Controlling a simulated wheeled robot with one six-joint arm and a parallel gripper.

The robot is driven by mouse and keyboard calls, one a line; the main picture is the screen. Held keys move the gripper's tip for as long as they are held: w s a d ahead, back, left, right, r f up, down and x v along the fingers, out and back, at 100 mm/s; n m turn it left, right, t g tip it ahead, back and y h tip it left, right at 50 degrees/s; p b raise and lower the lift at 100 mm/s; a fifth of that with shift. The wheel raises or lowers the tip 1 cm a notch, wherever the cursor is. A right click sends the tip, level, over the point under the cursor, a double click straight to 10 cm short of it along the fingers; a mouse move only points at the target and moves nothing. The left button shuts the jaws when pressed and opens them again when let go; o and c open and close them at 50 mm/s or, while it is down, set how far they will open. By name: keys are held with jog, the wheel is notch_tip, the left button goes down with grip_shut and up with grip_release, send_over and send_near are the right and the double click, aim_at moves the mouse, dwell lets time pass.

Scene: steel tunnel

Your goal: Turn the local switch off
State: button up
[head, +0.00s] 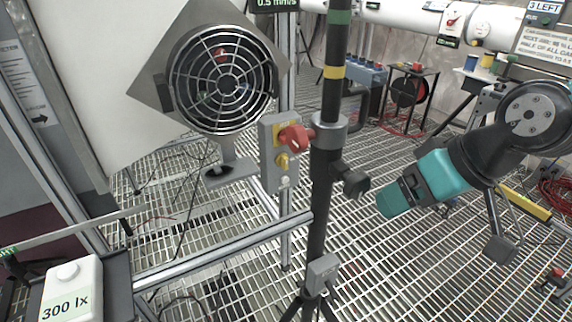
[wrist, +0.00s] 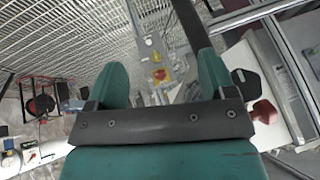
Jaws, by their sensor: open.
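A grey switch box (head: 268,165) stands on a metal post left of the black pole in the head view. My teal gripper (head: 388,204) is right of the pole, apart from the box. In the wrist view its fingers (wrist: 160,68) are spread and empty.
The black pole (head: 329,80), with clamp and side knobs, stands between my gripper and the box. A round fan grille (head: 222,80) is up left of the box. A metal rail (head: 225,250) crosses below.

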jog(key=w+a+f+t+y+b, duration=0.2)
jog(key=w+a+f+t+b, duration=0.3)
jog(key=w, duration=0.5)
jog(key=w+a+f+t+y+b, duration=0.3)
jog(key=w+a+f+t, duration=0.3)
jog(key=w, duration=0.4)
jog(key=shift+n+t, duration=0.3)
jog(key=p+x, duration=0.1)
jog(key=x, duration=0.4)
jog(key=f+p+x, duration=0.1)
jog(key=p+x, duration=0.1)
jog(key=x, duration=0.4)
jog(key=p+x, duration=0.2)
jog(key=x, duration=0.3)
jog(key=shift+w+d+f, duration=0.15)
jog(key=shift+w+f, duration=0.15)
jog(key=shift+w, duration=0.15)
jog(key=shift+c, duration=0.4)
jog(key=c, duration=0.9)
jog(key=shift+o, duration=0.2)
